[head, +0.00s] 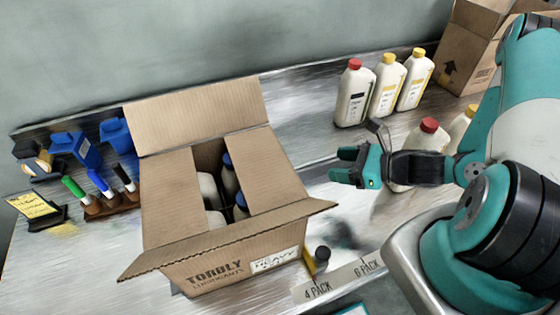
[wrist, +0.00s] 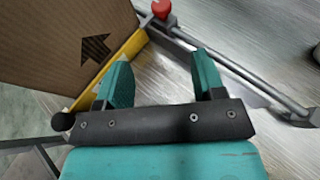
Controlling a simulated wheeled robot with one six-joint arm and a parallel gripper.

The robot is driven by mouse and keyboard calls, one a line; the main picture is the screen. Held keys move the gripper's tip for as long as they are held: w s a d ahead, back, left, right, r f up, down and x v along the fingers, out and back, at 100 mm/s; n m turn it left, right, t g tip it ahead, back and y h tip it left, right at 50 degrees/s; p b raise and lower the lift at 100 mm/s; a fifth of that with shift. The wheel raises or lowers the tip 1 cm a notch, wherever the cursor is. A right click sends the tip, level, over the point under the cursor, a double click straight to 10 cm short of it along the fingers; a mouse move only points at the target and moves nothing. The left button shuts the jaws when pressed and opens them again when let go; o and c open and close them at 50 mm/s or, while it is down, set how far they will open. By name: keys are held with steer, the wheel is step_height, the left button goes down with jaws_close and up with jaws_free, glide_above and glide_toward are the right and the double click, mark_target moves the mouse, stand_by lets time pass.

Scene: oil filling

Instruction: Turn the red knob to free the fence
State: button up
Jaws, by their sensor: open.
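The red knob (wrist: 161,8) shows at the top edge of the wrist view, at the far end of a yellow bar (wrist: 128,52) that lies along the cardboard box. The bar looks like the fence, but I cannot be sure. My gripper (wrist: 162,62) is open and empty, its teal fingers apart, with the knob beyond the fingertips and not touched. In the head view my gripper (head: 342,164) is right of the open cardboard box (head: 230,250). I cannot make out the red knob in the head view.
Dark-capped bottles (head: 240,207) stand inside the box. A black knob (head: 322,254) is by its front right corner, near the 4 PACK and 6 PACK strip (head: 345,278). A grey rail (wrist: 235,65) runs right from the red knob. White bottles (head: 355,95) stand behind my arm.

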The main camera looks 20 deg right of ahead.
steer(key=b+x, duration=0.6)
steer(key=x, duration=0.9)
steer(key=shift+w+a+f, duration=0.2)
steer(key=shift+w+a, duration=0.05)
steer(key=shift+x, duration=0.75)
steer(key=shift+c, duration=0.4)
steer(key=c, duration=0.8)
